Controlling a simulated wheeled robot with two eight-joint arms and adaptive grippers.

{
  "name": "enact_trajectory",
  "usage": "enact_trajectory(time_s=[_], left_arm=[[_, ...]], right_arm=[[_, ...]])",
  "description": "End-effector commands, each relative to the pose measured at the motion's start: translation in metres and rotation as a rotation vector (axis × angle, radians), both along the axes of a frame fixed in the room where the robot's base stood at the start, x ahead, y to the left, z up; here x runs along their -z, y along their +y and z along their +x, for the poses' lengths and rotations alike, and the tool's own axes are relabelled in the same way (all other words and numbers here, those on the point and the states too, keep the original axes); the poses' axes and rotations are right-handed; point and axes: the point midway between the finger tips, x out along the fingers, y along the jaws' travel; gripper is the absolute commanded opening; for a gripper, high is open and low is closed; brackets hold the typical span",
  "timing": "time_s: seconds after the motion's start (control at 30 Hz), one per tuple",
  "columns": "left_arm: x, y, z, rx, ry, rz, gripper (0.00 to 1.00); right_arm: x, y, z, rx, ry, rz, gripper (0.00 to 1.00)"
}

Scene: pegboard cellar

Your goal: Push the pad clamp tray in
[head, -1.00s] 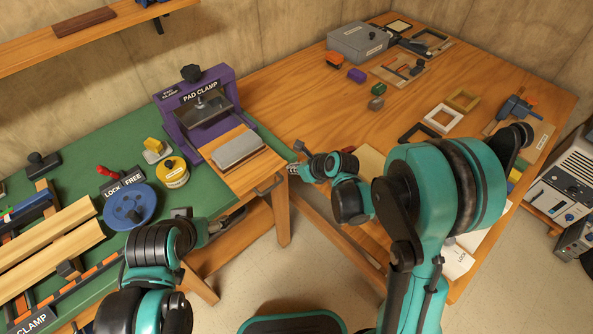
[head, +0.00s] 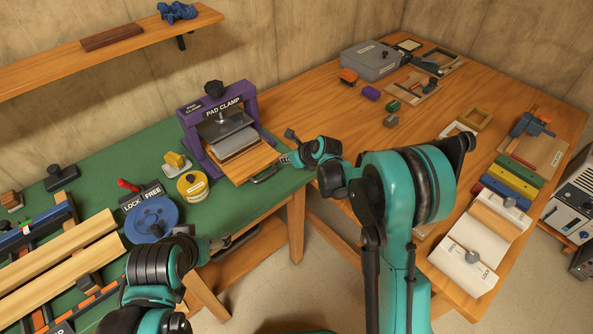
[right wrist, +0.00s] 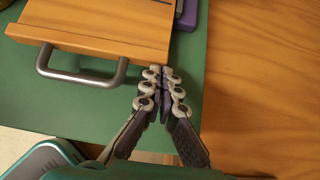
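The purple pad clamp (head: 188,122) stands on the green bench top. Its wooden tray (head: 262,158) sticks out toward me, with a grey pad (head: 237,142) on it partly under the clamp's press plate. The tray's front board (right wrist: 95,35) and metal handle (right wrist: 82,77) show in the right wrist view. My right gripper (right wrist: 161,74) is shut and empty, with its tips at the tray's front right corner, right of the handle; contact is unclear. It also shows in the head view (head: 286,158). My left gripper (head: 224,242) is low at the bench's front edge, its fingers unclear.
A yellow round tin (head: 192,186), a yellow block (head: 175,162) and a blue wheel (head: 152,218) stand left of the clamp. A wooden table (head: 345,120) with small parts adjoins on the right. Bare green bench top lies under the tray's front.

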Motion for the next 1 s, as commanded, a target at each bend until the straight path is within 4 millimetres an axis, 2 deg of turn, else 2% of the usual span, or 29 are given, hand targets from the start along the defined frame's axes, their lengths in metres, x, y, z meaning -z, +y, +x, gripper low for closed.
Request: enact_trajectory(time_s=[0.03,0.2,0.4,0.6,1.0], left_arm=[[0.000,0.000,0.000,0.000,0.000,0.000,0.77],[-0.002,0.000,0.000,0.000,0.000,0.000,0.77],[-0.002,0.000,0.000,0.000,0.000,0.000,0.77],[-0.003,0.000,0.000,0.000,0.000,0.000,0.77],[-0.003,0.000,0.000,0.000,0.000,0.000,0.77]], right_arm=[[0.000,0.008,0.010,-0.002,0.000,-0.001,0.00],[0.000,0.026,0.036,-0.001,-0.001,0.000,0.00],[0.000,0.039,0.054,0.000,-0.001,-0.001,0.00],[-0.001,0.044,0.061,0.001,-0.002,0.001,0.00],[-0.002,0.045,0.063,0.003,-0.006,0.004,0.00]])
